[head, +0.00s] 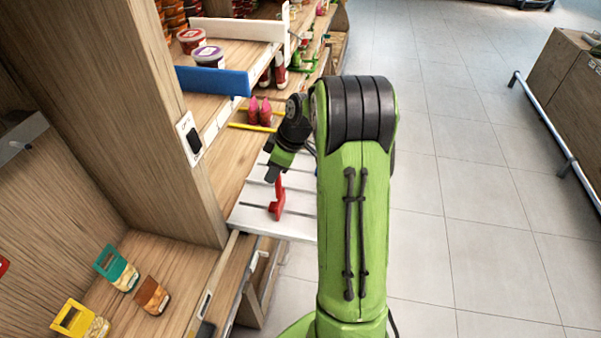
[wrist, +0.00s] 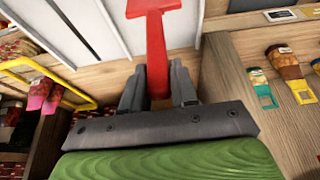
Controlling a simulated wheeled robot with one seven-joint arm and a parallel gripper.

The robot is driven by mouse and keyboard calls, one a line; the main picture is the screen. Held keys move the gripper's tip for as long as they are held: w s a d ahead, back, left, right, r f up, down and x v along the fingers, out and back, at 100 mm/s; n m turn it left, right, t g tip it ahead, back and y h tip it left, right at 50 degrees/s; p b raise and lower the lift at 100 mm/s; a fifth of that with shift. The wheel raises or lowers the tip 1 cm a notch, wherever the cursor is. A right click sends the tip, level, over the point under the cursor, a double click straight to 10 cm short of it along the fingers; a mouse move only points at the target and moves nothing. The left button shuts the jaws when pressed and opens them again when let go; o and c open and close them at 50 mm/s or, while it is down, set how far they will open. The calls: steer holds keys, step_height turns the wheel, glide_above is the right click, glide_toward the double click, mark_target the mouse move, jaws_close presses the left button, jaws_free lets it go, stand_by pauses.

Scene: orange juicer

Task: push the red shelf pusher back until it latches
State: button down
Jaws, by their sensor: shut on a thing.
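The red shelf pusher (head: 278,202) stands on a white slatted shelf tray (head: 258,219) in the head view. In the wrist view the pusher (wrist: 155,50) runs from the top edge down between my fingers. My gripper (head: 274,172) is at the pusher's upper end in the head view. In the wrist view my gripper (wrist: 158,88) is shut on the pusher's narrow red stem, with a grey finger on each side. The stem's lowest part is hidden by the gripper body. Any latch is not visible.
A wooden upright panel (head: 120,90) stands left of the tray. Pink items (head: 260,110) and a yellow divider (head: 252,127) are behind it. A blue divider (head: 212,81) is higher up. Packages, including a teal one (head: 117,268), sit lower left.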

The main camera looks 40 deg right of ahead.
steer(key=w+a, duration=0.4)
steer(key=w, duration=0.1)
steer(key=shift+w+p, duration=0.2)
steer(key=shift+p, duration=0.1)
steer(key=shift+a+r, duration=0.1)
steer(key=c, duration=1)
jaws_free()
steer(key=shift+o, duration=0.2)
steer(key=p+v, duration=0.3)
steer(key=v, duration=1.2)
steer(key=shift+s+r, duration=0.25)
